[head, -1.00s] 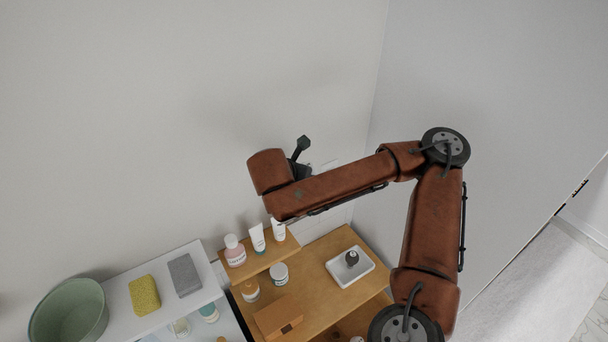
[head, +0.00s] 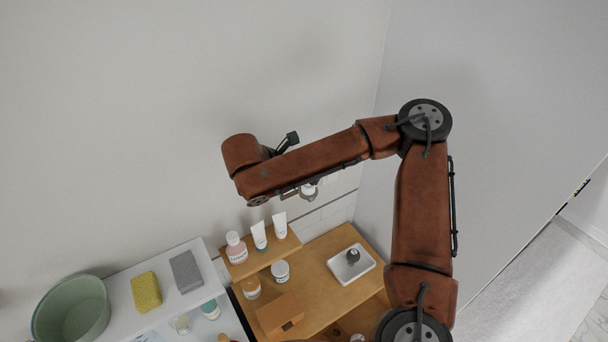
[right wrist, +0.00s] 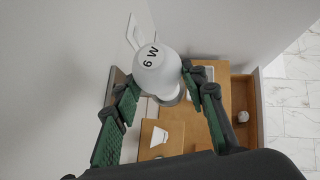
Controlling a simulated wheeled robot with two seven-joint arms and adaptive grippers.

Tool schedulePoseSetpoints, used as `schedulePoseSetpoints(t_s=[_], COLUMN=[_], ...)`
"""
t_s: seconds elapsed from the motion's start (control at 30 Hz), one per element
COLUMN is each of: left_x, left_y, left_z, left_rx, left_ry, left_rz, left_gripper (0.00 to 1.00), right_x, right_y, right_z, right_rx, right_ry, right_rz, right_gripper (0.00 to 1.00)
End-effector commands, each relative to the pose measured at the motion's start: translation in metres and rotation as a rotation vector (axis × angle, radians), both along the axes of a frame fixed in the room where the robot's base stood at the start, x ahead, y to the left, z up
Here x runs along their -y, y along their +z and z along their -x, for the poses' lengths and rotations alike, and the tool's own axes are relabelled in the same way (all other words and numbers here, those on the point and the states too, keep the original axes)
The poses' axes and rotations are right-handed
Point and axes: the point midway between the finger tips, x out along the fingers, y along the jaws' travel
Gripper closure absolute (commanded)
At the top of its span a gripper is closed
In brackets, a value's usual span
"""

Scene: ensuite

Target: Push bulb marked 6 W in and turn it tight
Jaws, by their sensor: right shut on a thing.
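The white bulb marked 6 W (right wrist: 157,70) shows large in the right wrist view, with its lettered dome towards the camera. My right gripper (right wrist: 160,88) is shut on it, with green-padded fingers on both sides. The bulb's lower end points away from the camera and shows a grey collar (right wrist: 171,98); whether this is seated in a holder I cannot tell. In the head view, my right arm covers most of this area. A pale piece with a grey ring (head: 308,191) shows just below the forearm; I cannot tell exactly what it is. My left gripper is out of view.
Below is a wooden top with a white tray (head: 334,276) holding a dark-and-grey bulb-like thing (head: 352,256), a brown box (head: 279,315) and jars. Bottles and tubes (head: 259,236) line a raised shelf. Walls stand close behind and right. A white shelf holds a green basin (head: 70,312).

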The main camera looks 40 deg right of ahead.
Motion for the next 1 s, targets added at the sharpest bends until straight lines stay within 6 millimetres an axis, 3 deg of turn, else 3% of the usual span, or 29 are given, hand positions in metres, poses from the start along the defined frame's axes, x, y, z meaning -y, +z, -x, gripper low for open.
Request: schedulePoseSetpoints(t_s=[0.3, 0.67, 1.0], left_x=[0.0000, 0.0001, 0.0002], left_y=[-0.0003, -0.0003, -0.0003], left_z=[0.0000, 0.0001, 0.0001], left_rx=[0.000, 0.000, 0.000], left_ry=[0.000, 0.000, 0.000], left_rz=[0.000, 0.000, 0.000], left_gripper=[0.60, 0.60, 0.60], right_x=[-0.0011, -0.0006, -0.0011], right_y=[-0.0028, -0.0027, -0.0035], right_z=[-0.0003, -0.0071, -0.0069], right_rx=[-0.005, -0.012, -0.019], right_ry=[-0.024, -0.349, -0.360], right_rz=[-0.004, 0.000, 0.000], right_gripper=[0.83, 0.83, 0.83])
